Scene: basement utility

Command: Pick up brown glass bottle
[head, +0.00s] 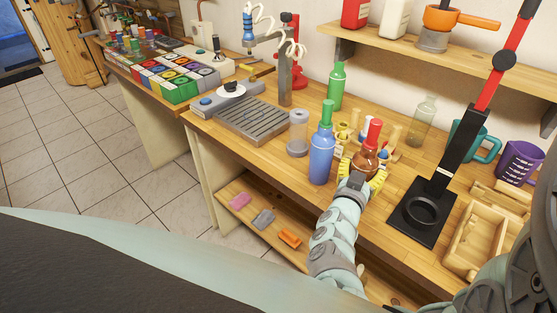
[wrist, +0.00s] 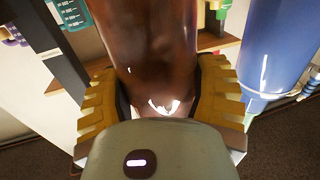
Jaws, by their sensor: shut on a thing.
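The brown glass bottle (head: 367,160) has a red top and stands near the front edge of the wooden workbench in the head view. My gripper (head: 362,179) has its yellow fingers around the bottle from the front. In the wrist view the brown bottle (wrist: 160,50) fills the middle, between the two yellow padded fingers of my gripper (wrist: 165,100), which are shut on it. The bottle looks about upright. I cannot tell whether its base touches the bench, as my gripper hides it.
A small wooden rack (head: 345,135) is behind. A black stand with a red lever (head: 443,180) is on the right, beside a wooden tray (head: 480,235). A shelf (head: 440,60) hangs above.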

